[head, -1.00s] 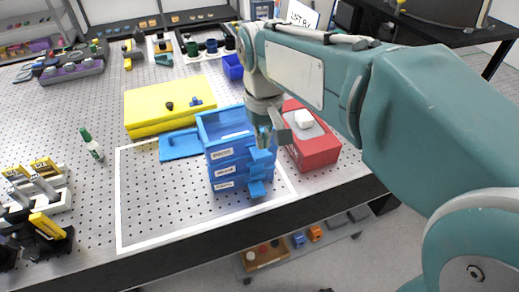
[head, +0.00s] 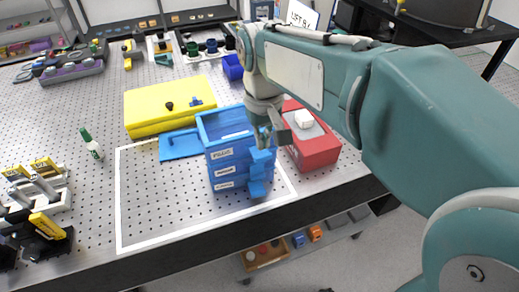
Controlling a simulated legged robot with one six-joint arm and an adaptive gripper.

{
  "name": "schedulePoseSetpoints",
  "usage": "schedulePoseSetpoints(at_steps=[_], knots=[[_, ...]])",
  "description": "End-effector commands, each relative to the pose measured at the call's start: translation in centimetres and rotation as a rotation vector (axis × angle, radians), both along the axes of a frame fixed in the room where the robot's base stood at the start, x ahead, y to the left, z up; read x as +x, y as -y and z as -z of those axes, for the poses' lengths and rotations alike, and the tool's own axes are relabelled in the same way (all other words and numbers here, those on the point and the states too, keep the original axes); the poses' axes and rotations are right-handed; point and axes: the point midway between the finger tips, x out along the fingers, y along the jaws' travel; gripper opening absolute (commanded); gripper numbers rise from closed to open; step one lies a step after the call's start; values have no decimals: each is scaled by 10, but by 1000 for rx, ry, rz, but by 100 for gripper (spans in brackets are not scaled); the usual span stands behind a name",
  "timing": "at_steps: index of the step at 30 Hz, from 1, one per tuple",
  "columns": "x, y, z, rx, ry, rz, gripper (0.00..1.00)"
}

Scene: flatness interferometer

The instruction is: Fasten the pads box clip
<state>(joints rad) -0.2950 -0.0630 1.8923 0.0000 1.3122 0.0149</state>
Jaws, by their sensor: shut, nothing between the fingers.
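The blue pads box (head: 222,157) is the top one of a stack of blue boxes with white labels, inside the white outline on the perforated table. A blue clip (head: 262,158) stands at the right front side of the stack. My gripper (head: 268,142) is shut and empty, pointing down at the upper right front corner of the stack, close to the clip. I cannot tell whether it touches the clip. The gripper hides part of the box corner. A flat blue lid (head: 181,146) lies behind the stack at the left.
A red box (head: 318,150) with a white object on top stands close at the right of the stack. A yellow case (head: 150,112) lies behind. The marked table area left of the stack is clear.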

Motion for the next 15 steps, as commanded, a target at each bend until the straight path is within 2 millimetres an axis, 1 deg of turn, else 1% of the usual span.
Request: schedulePoseSetpoints(at_steps=[10,15], knots=[[0,0,0,0,0,0,0],[0,0,4,-1,-2,0,0]])
